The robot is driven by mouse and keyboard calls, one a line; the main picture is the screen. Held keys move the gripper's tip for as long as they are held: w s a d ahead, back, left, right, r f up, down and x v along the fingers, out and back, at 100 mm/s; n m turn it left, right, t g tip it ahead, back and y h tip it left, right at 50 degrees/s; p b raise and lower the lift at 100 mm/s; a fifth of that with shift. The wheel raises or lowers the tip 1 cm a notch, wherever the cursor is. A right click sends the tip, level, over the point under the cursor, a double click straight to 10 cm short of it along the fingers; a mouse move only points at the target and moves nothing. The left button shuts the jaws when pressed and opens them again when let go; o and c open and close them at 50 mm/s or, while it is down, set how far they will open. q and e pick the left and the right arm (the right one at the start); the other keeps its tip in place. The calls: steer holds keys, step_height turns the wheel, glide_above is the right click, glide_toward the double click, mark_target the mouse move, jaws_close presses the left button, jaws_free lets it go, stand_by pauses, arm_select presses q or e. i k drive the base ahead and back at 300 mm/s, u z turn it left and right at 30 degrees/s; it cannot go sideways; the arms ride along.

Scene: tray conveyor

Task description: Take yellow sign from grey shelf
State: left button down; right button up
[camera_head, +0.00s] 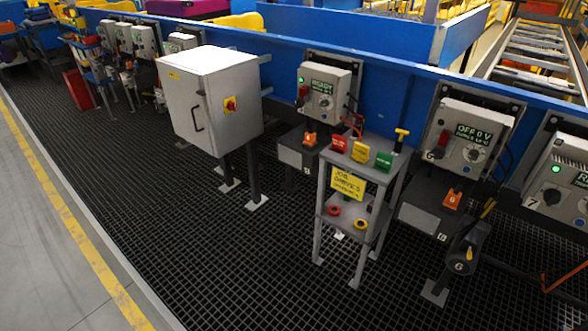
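The grey shelf (390,202) stands on the dark grating right of centre. Its top holds a small yellow sign (361,152) between a red sign (339,143) and a green sign (384,160). A larger yellow notice with dark writing (347,184) hangs on the shelf's front, below the top. A yellow-topped dark tool (401,138) stands at the top's right rear corner. The lower level holds a red ring-like item (333,210) and a yellow one (361,224). Neither of my grippers is in view.
A grey cabinet on legs (203,95) stands left of the shelf. Control boxes stand behind the shelf, one showing READY (325,88), and to its right, one showing OFF (470,130). A blue conveyor wall (388,75) runs behind. The grating (200,240) in front is clear.

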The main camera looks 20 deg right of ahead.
mark_target(361, 152)
steer(key=u, duration=0.65)
steer(key=i, duration=0.45)
steer(key=z, duration=0.55)
steer(key=i, duration=1.55)
steer(key=z, duration=1.1)
